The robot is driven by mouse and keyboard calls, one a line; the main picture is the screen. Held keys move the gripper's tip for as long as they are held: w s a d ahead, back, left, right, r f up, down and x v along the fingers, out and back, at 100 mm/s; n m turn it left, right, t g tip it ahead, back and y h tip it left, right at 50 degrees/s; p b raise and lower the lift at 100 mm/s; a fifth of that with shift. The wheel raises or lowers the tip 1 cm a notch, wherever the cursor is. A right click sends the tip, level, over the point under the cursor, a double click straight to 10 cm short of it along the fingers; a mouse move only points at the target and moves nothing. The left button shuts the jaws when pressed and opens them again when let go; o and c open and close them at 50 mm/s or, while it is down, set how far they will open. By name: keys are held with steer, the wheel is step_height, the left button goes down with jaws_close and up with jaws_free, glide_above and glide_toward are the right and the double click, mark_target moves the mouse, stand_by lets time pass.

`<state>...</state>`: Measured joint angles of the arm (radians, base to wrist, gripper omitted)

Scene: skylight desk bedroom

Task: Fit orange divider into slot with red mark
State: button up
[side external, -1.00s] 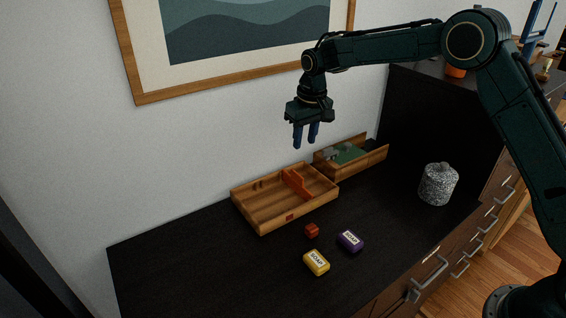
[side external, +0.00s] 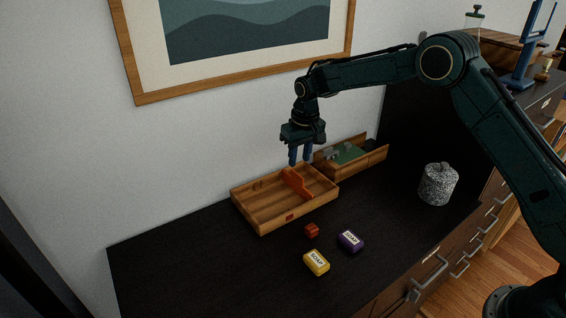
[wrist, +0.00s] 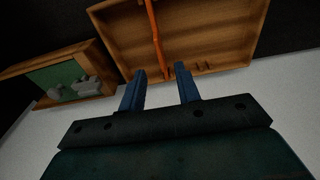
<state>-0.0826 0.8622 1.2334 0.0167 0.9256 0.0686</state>
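The orange divider (side external: 298,184) stands inside the wooden tray (side external: 264,229), running from back wall to front, right of the middle. A red mark (side external: 290,217) shows on the tray's front wall, left of the divider's line. Small dark notches (side external: 258,184) show on the back wall, left of the divider. My gripper (side external: 300,160) is open and empty, pointing down just above the divider's back end. In the wrist view, my gripper's blue fingers (wrist: 160,74) are apart, with the orange divider (wrist: 154,32) beyond the gap between them. The tray (wrist: 225,40) shows there too.
A second wooden box (side external: 372,163) with green and grey contents stands close behind the tray on the right. A small red-brown cube (side external: 312,230), yellow soap (side external: 316,262) and purple soap (side external: 350,240) lie in front. A speckled lidded jar (side external: 438,186) stands right. The desk's left front is clear.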

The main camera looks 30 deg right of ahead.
mark_target(297, 174)
steer(key=f, duration=0.6)
steer(key=w+f, duration=0.1)
steer(key=f, duration=0.2)
jaws_close()
steer(key=shift+r, duration=0.15)
steer(key=shift+r, duration=3.35)
